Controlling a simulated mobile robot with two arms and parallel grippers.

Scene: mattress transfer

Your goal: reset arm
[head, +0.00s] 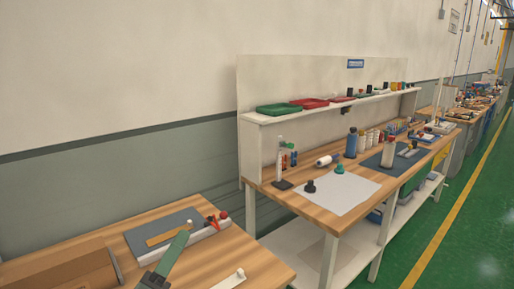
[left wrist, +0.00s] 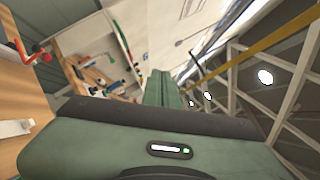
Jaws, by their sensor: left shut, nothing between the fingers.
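My left gripper (head: 184,234) shows at the bottom of the head view as a narrow green shape with a dark base, pointing up and away over the near wooden table (head: 265,266). In the left wrist view its two green fingers (left wrist: 161,77) lie side by side, shut with nothing between them. My right gripper is in neither view.
On the near table are a grey panel (head: 148,234), a white rail (head: 197,239) with red parts, and a brown box (head: 75,272). A workbench (head: 305,215) with a shelf stands beyond. Green floor (head: 455,235) is clear at right.

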